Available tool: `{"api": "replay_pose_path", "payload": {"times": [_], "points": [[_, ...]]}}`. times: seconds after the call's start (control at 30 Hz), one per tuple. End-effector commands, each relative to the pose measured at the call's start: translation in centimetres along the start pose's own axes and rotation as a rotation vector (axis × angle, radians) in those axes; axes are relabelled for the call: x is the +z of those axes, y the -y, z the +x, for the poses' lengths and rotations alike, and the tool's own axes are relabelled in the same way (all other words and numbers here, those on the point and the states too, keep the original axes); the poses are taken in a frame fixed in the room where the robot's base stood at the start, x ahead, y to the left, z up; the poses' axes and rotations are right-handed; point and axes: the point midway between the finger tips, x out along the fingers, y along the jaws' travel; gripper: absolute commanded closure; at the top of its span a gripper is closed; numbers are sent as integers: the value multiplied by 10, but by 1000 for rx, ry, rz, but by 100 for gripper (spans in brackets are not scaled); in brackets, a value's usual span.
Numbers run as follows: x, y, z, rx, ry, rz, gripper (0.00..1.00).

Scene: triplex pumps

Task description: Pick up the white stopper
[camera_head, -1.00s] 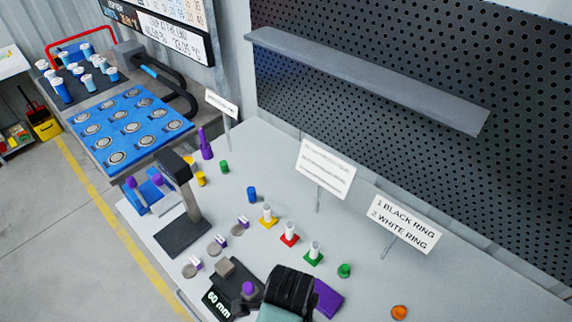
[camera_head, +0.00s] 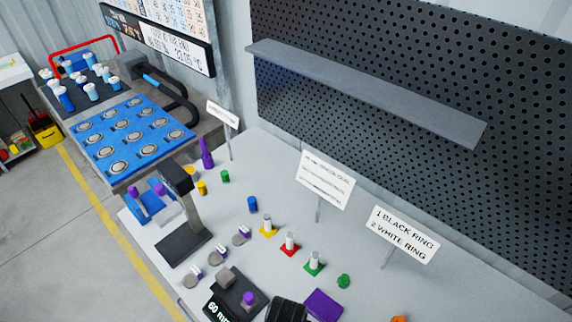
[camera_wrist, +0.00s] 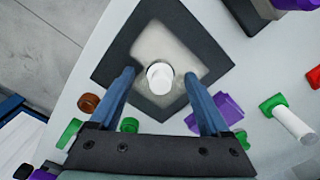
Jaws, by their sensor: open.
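The white stopper (camera_wrist: 160,78) stands in the wrist view on a pale square in the middle of a dark square plate (camera_wrist: 118,57). Its round end faces the camera. My gripper (camera_wrist: 159,84) is open, with one blue-grey finger on each side of the stopper. A gap shows between the stopper and each finger. I cannot tell how far the fingertips are above the plate. In the head view only the dark top of my gripper or wrist (camera_head: 287,311) shows at the bottom edge, and I cannot make out this stopper there.
A purple block (camera_wrist: 229,107), a green-based white post (camera_wrist: 292,122), a brown piece (camera_wrist: 89,103) and green pieces lie near the fingers. The head view shows posts on yellow, red and green bases, a 60 mm display (camera_head: 217,309) and sign stands (camera_head: 403,234).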

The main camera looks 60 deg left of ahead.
Motion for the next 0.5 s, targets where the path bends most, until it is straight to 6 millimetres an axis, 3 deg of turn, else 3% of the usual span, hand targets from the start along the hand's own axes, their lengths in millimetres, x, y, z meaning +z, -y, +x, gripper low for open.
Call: {"api": "replay_pose_path", "payload": {"times": [0.07,0.43,0.5], "points": [[0,0,0,0,0,0,31],[0,0,0,0,0,0,97],[0,0,0,0,0,0,100]]}}
